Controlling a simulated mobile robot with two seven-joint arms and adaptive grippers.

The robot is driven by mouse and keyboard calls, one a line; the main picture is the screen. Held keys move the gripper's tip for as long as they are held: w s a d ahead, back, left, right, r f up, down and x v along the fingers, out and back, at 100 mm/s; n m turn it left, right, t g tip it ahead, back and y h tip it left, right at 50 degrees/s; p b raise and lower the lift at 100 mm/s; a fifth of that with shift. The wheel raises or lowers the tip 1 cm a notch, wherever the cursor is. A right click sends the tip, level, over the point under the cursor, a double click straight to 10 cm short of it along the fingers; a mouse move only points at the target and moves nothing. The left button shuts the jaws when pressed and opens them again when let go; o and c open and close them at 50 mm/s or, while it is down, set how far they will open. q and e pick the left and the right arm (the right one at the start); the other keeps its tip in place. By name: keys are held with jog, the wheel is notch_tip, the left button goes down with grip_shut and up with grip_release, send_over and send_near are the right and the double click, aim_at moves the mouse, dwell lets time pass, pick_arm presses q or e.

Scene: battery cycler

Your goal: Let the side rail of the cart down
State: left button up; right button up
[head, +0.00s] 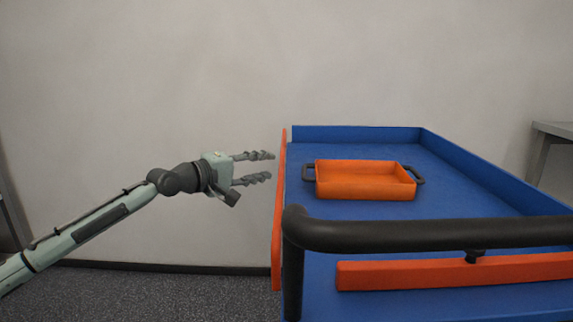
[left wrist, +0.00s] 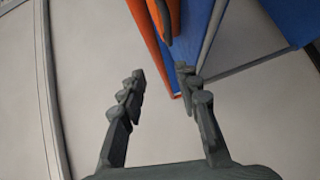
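The cart (head: 460,180) is blue and stands at the right in the head view. Its orange side rail (head: 278,225) runs along the left edge and stands upright, seen nearly edge-on. My left gripper (head: 262,168) is open and empty just left of the rail, its fingers pointing right toward it. In the left wrist view the open fingers (left wrist: 160,76) lie below orange parts and the blue cart side (left wrist: 197,35); I cannot tell whether they touch anything. A latch on the rail cannot be made out. My right gripper is out of view.
An orange tray (head: 365,182) with dark handles sits on the cart's top. A black push handle (head: 430,235) and an orange bar (head: 450,271) are at the near end. A grey table (head: 555,130) stands at the far right. The floor left of the cart is clear.

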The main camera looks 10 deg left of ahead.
aim_at(282, 161)
pick_arm(q)
jog(key=x, duration=0.6)
jog(key=shift+w+d, duration=0.2)
jog(key=shift+w, duration=0.1)
jog(key=shift+c, duration=0.5)
grip_shut()
